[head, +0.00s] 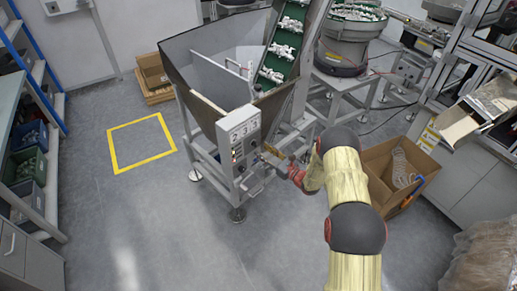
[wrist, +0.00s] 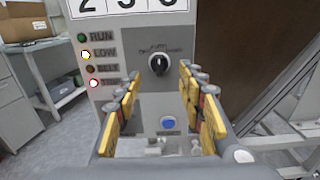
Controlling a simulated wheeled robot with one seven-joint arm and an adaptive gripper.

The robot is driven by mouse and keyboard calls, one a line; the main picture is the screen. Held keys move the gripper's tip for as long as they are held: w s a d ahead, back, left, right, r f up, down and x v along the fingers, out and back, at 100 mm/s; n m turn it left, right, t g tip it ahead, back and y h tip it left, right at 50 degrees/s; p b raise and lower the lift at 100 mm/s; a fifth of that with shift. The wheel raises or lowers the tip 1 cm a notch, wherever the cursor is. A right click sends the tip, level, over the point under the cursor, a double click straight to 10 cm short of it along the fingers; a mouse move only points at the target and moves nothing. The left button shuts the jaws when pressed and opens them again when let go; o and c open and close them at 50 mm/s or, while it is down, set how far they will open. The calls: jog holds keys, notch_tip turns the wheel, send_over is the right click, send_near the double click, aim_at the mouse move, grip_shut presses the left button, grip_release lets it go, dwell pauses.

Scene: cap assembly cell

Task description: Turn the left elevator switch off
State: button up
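The elevator switch (wrist: 158,65) is a black rotary knob on a grey control panel (wrist: 125,42), with small lettering around it that I cannot fully read. Its pointer looks roughly upright. In the head view the panel (head: 239,133) is on the front of the hopper at the left elevator. My gripper (wrist: 161,80) is open and empty, with its yellow-padded fingers on either side of the knob's position in the picture. It seems a little short of the panel; no contact shows. In the head view my gripper (head: 273,160) is close to the panel's right side.
A blue button (wrist: 168,123) is below the knob. Indicator lamps run down the panel's left; the LOW lamp (wrist: 85,55) and the red bottom lamp (wrist: 93,83) look lit. A cardboard box (head: 402,172) stands right of my arm.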

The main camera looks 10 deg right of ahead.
aim_at(256, 146)
jog(key=shift+x, duration=1.85)
jog(key=shift+c, duration=0.4)
grip_shut()
